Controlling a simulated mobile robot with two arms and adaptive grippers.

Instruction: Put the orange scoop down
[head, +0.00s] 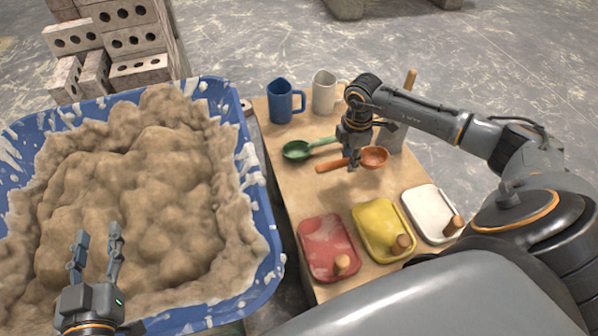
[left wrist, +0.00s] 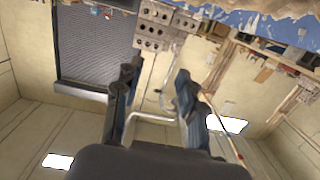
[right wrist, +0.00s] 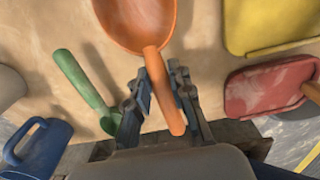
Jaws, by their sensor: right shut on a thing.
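The orange scoop (head: 375,158) is over the wooden board (head: 300,187), its bowl to the right and its handle to the left in the head view. My right gripper (head: 353,163) is shut on its handle from above. In the right wrist view the orange scoop (right wrist: 158,72) runs between the fingers of that gripper (right wrist: 160,85), bowl at the top. I cannot tell whether the scoop touches the board. My left gripper (head: 99,236) is open and empty above the mortar in the blue tub (head: 267,215); it also shows in the left wrist view (left wrist: 156,72).
A green scoop (head: 297,150) lies just behind the orange one. A blue mug (head: 281,101) and white mug (head: 323,92) stand at the back. Red (head: 322,237), yellow (head: 375,223) and white (head: 425,205) floats lie in front. Bare board shows between scoops and floats.

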